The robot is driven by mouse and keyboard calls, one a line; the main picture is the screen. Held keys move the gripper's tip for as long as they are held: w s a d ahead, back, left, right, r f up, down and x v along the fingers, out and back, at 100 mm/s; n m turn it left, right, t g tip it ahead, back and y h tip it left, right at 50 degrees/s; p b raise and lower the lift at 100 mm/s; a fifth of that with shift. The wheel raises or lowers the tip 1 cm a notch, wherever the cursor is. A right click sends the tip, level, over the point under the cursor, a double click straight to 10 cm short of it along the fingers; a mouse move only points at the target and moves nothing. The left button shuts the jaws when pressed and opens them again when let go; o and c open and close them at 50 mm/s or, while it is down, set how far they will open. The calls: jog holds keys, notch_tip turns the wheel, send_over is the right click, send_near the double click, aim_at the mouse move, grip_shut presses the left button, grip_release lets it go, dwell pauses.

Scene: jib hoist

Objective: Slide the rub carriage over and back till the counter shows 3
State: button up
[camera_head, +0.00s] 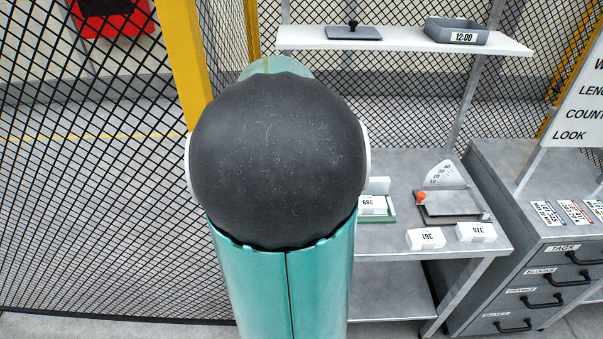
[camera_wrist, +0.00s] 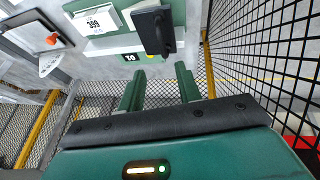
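In the wrist view, a black block with a bar handle (camera_wrist: 156,30), which looks like the rub carriage, sits on a green base (camera_wrist: 178,12). Beside it to the left is a white block marked 399 (camera_wrist: 97,22). A small dark plate (camera_wrist: 130,57) near the base's edge carries characters like "T0"; I cannot tell whether it is the counter. My gripper (camera_wrist: 160,86) is open and empty, its two green fingers apart, below the black block in the picture and not touching it. In the head view my arm hides the carriage; the 399 block (camera_head: 370,204) shows beside the arm.
On the bench (camera_head: 400,165) stand a dial gauge tray with an orange knob (camera_head: 455,203) and white blocks marked 367 (camera_head: 426,238) and 376 (camera_head: 476,232). A shelf (camera_head: 400,41) hangs above. Mesh fencing (camera_head: 90,200) is left; a drawer cabinet (camera_head: 530,270) is right.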

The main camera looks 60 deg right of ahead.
jog(key=x, duration=1)
jog(key=shift+w+d+f, duration=0.1)
jog(key=shift+w+f, duration=0.05)
jog(key=shift+f, duration=0.05)
grip_shut()
